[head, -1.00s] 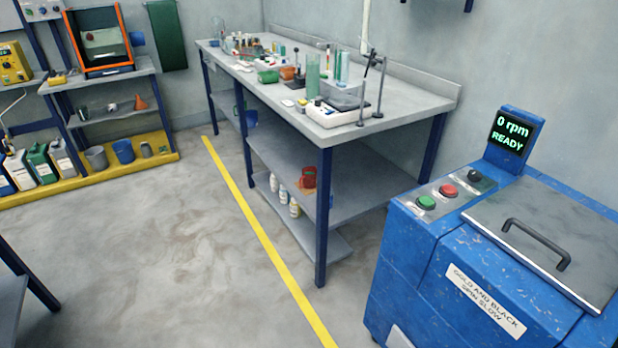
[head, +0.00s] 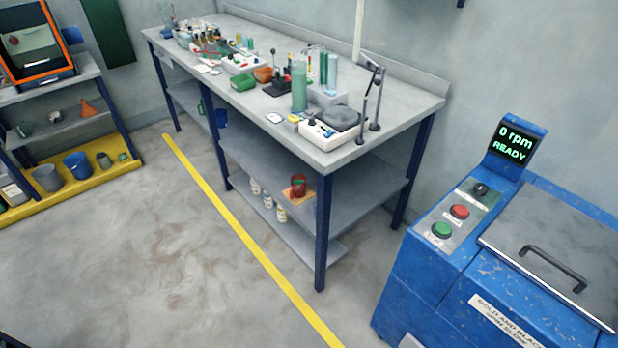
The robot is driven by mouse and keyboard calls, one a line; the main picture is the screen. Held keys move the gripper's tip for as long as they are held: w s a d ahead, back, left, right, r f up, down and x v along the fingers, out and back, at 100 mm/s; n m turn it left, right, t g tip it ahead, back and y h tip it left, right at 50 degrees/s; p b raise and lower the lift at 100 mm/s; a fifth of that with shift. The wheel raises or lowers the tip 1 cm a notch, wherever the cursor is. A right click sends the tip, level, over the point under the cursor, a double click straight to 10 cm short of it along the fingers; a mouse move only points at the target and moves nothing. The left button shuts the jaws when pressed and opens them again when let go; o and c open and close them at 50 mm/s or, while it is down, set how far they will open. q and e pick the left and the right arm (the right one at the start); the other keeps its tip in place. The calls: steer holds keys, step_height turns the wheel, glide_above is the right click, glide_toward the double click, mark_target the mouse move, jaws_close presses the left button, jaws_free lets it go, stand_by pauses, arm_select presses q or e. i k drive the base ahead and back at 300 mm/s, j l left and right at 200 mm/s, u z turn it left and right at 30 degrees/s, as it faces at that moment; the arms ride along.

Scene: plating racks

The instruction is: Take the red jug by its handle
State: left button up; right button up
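A small red jug (head: 298,186) stands upright on the middle shelf (head: 350,190) of the grey workbench, near its front edge and the front leg. An orange-brown patch or board (head: 301,198) lies under or beside it. The jug is too small in view to tell which way its handle points. Neither of my grippers shows in the head view.
A blue machine (head: 450,270) with a "0 rpm READY" screen stands at the right. The bench top (head: 410,105) holds glassware and instruments. White bottles (head: 268,202) stand on the lower shelf. Open floor (head: 150,250) with a yellow line (head: 255,245) lies in front.

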mark_target(299, 191)
steer(key=i+j+z, duration=0.35)
steer(key=j, duration=0.4)
steer(key=i+j+z, duration=0.35)
steer(key=j, duration=0.45)
steer(key=j+z, duration=0.35)
steer(key=j, duration=0.45)
steer(key=j+z, duration=0.35)
steer(key=j, duration=0.6)
steer(key=i, duration=0.05)
